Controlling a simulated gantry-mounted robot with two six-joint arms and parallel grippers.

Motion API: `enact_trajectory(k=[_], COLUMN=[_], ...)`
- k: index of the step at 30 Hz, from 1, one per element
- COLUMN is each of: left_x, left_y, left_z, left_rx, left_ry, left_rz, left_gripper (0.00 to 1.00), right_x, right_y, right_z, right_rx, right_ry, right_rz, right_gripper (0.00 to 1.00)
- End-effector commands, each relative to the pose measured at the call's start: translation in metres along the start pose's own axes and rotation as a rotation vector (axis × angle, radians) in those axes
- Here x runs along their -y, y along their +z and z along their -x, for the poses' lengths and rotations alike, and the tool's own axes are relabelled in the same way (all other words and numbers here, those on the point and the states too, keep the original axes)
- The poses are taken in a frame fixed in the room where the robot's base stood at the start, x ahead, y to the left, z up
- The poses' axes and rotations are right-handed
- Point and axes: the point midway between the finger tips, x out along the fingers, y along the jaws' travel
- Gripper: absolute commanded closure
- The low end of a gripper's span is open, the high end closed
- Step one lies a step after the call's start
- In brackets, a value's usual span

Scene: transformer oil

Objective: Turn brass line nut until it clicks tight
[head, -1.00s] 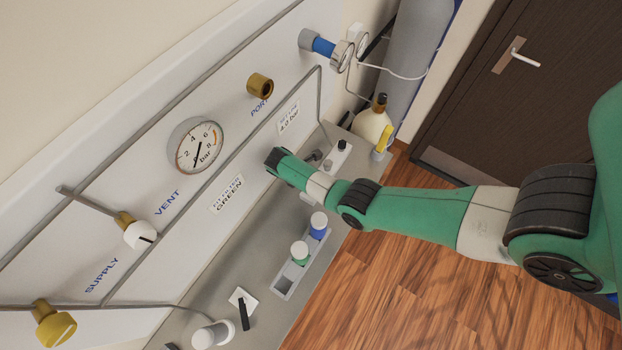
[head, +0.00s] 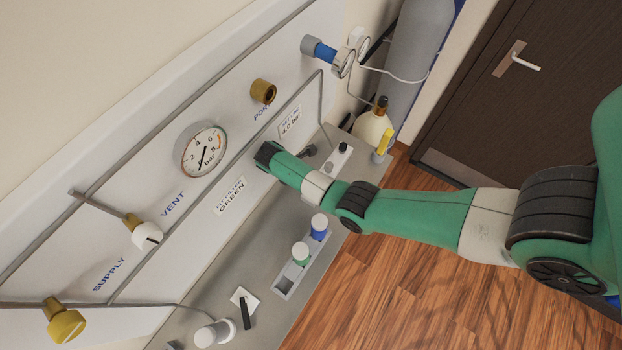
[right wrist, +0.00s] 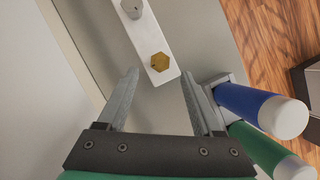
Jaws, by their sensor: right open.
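A brass hex nut (right wrist: 159,62) sits on a white block (right wrist: 146,38) in the right wrist view, beside a grey knob (right wrist: 132,8). My right gripper (right wrist: 160,75) is open and empty. Its two fingers are apart, with the nut showing between and a little beyond their tips; I cannot tell the height gap. In the head view the white block (head: 338,162) is on the bench, and my right wrist end (head: 268,154) is left of it, in front of the panel. The nut is not clear there. My left gripper is not in view.
A rack (head: 285,283) with blue and green white-capped bottles stands close by the right finger. The panel holds a gauge (head: 201,150), a brass port fitting (head: 263,91), a vent valve (head: 146,235) and a yellow supply knob (head: 64,322). A gas cylinder (head: 417,55) stands behind.

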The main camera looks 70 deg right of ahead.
Motion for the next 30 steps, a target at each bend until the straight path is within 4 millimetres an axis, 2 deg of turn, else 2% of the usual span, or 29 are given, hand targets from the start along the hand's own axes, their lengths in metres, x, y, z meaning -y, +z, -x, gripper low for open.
enact_trajectory(k=[1, 3, 9, 30], left_x=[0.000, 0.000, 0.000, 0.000], left_y=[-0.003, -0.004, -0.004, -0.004], left_z=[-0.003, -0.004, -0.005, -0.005], left_rx=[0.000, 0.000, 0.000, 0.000], left_ry=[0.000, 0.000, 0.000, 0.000], left_rz=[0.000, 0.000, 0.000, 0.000], left_gripper=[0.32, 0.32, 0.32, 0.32], right_x=[-0.001, -0.001, 0.000, 0.000], right_y=[0.000, 0.000, 0.000, 0.000], right_z=[0.015, 0.030, 0.056, 0.059], right_rx=[-0.002, -0.002, 0.000, 0.001], right_ry=[0.005, 0.003, 0.000, -0.001], right_rz=[0.000, 0.000, 0.000, 0.000], right_gripper=[0.32, 0.32, 0.32, 0.32])
